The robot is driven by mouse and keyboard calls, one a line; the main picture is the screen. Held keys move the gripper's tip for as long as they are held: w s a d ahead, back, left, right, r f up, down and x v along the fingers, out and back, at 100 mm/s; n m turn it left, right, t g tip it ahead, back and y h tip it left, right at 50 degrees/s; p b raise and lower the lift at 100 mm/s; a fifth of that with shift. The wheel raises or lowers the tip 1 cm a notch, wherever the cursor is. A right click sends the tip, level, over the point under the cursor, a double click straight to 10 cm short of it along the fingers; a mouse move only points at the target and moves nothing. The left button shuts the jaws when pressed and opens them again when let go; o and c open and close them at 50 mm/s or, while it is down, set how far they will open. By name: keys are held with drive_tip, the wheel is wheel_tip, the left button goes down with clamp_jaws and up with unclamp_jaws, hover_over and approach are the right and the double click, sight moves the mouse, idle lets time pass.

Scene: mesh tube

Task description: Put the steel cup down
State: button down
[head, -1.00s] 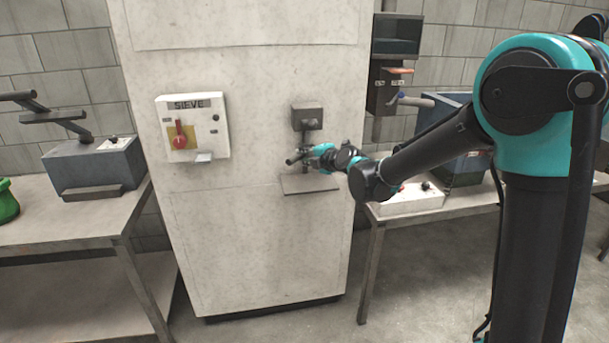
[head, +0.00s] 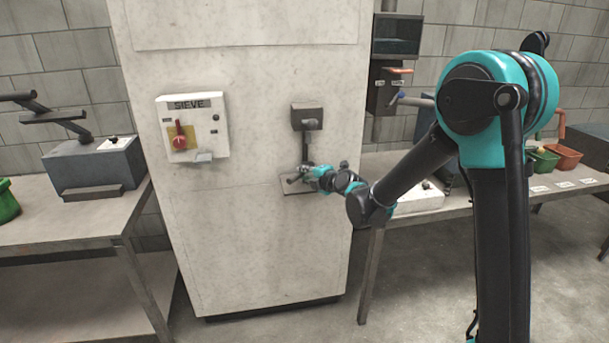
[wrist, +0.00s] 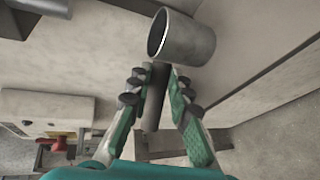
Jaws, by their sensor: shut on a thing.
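The steel cup (wrist: 187,40) is a plain grey cylinder at the top of the wrist view, with its open mouth towards the left of that picture. A dark rod-like handle (wrist: 154,98) runs from near the cup between the two fingers of my gripper (wrist: 158,88), which are closed about it. In the head view my gripper (head: 308,177) is low in front of the pale cabinet, at the small grey shelf (head: 291,188). The cup is too small there to make out clearly. I cannot tell whether it touches the shelf.
A dark spout block (head: 307,117) sticks out of the cabinet above my gripper. The SIEVE panel (head: 192,126) with a red knob is to the left. Tables stand on both sides; the right one holds a white box (head: 420,199) and small coloured bins (head: 563,157).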

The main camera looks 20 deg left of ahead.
drive_tip(key=c, duration=1.4)
unclamp_jaws()
drive_tip(key=v, duration=1.2)
drive_tip(key=shift+d+r, duration=0.1)
drive_tip(key=s+d+f+m+g+h, duration=0.1)
drive_tip(key=s+d+f+m+h, duration=0.15)
drive_tip(key=d+m, duration=0.4)
drive_tip(key=s+d+f+m+h, duration=0.2)
drive_tip(key=d+f+m, duration=0.15)
drive_tip(key=d, duration=0.65)
drive_tip(key=s+d+f+m+g+h, duration=0.1)
drive_tip(key=s+d+f+m+h, duration=0.15)
drive_tip(key=d+m, duration=0.45)
drive_tip(key=s+d+f+m+g+h, duration=0.1)
drive_tip(key=s+d+f+m+h, duration=0.1)
drive_tip(key=s+d+m, duration=0.4)
drive_tip(key=s+d+f+m+g+h, duration=0.1)
drive_tip(key=s+d+f+m, duration=0.4)
drive_tip(key=d, duration=0.7)
drive_tip(key=shift+s+d+f+m+g+h, duration=0.25)
drive_tip(key=shift+s+m+g+h, duration=0.05)
drive_tip(key=shift+s+m+h, duration=0.6)
